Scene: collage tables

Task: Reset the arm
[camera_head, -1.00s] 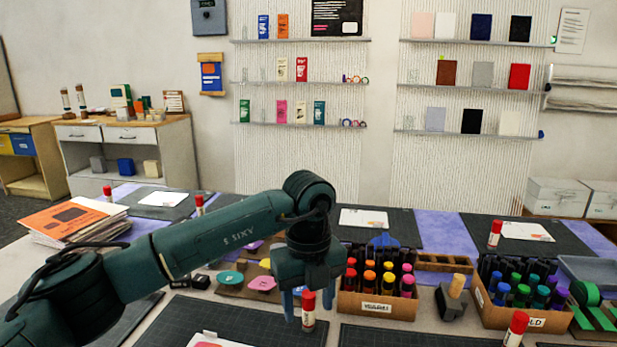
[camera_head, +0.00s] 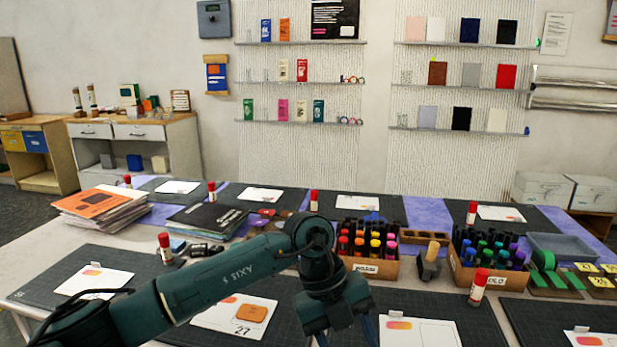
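My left arm (camera_head: 215,285) is dark green and reaches in from the lower left over the near side of the table. My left gripper (camera_head: 345,337) hangs downward at the bottom middle, over the dark cutting mats. Its two blue-grey fingers stand apart, and nothing shows between them. The fingertips are cut off by the bottom edge. My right gripper is not in view.
Near the gripper are a box of warm-coloured markers (camera_head: 368,268), a card with an orange piece (camera_head: 250,313) and another card (camera_head: 420,331). A red-capped glue stick (camera_head: 479,287) stands right of it. Stacked booklets (camera_head: 100,208) lie at left.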

